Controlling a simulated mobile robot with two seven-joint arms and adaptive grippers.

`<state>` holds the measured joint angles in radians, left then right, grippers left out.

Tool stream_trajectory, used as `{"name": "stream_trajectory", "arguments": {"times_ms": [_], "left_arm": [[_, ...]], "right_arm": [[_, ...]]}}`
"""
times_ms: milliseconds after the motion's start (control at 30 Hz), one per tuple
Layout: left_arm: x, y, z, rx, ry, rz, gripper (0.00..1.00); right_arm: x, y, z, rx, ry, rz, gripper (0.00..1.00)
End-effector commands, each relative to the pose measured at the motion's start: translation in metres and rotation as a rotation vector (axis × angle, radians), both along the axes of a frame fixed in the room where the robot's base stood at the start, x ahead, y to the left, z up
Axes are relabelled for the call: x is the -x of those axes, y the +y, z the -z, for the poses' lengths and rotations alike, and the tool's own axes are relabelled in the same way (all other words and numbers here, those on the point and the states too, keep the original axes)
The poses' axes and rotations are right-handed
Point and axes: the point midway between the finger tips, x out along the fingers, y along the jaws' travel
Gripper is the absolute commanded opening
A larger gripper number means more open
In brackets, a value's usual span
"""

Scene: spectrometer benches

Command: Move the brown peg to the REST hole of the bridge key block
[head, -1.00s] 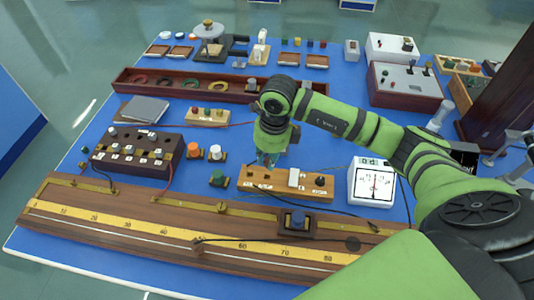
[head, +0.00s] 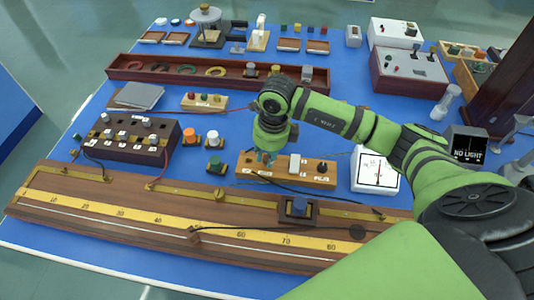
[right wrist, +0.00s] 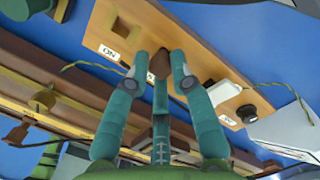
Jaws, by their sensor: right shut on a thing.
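The bridge key block (head: 302,182) is a light wooden bar near the middle of the blue table. It carries a white switch piece and a black knob, which also show in the right wrist view. My right gripper (head: 264,159) points down at the block's left part. In the right wrist view my gripper (right wrist: 161,70) is shut on the brown peg (right wrist: 158,61), against the block's face. I cannot tell whether the peg is inside a hole or just above it. A square hole (right wrist: 122,27) beside an ON label is empty. The REST label is not readable. My left gripper is out of view.
The long slide-wire board (head: 130,212) lies in front of the block. A white meter (head: 375,173) stands to its right, and a green-topped terminal (head: 215,165) to its left. Thin cables run near the block.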

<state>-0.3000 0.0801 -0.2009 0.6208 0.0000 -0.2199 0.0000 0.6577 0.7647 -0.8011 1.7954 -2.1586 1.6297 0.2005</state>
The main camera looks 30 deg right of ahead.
Motion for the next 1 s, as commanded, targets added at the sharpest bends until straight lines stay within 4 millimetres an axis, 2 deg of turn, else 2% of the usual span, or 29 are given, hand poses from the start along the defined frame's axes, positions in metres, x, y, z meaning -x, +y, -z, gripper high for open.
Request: {"name": "stream_trajectory", "arguments": {"times_ms": [333, 367, 400, 433, 800, 867, 1000], "left_arm": [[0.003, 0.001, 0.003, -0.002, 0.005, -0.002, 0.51], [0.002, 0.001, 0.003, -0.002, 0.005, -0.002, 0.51], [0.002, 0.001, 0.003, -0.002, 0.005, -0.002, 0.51], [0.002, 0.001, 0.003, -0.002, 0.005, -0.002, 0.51], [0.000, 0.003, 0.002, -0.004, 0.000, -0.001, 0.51], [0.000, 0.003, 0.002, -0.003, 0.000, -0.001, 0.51], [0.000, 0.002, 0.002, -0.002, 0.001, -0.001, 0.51]], "right_arm": [[0.000, 0.000, 0.002, 0.000, 0.000, 0.000, 0.01], [0.000, 0.000, 0.002, 0.000, 0.000, 0.000, 0.28], [0.000, 0.000, 0.002, 0.001, -0.001, 0.000, 0.44], [0.000, 0.000, 0.002, 0.001, -0.001, 0.000, 0.51], [0.000, 0.000, 0.000, 0.000, -0.001, 0.000, 0.51], [0.000, -0.001, -0.005, 0.001, -0.003, 0.000, 0.51], [0.001, -0.003, -0.028, 0.001, -0.005, 0.000, 0.51]]}}
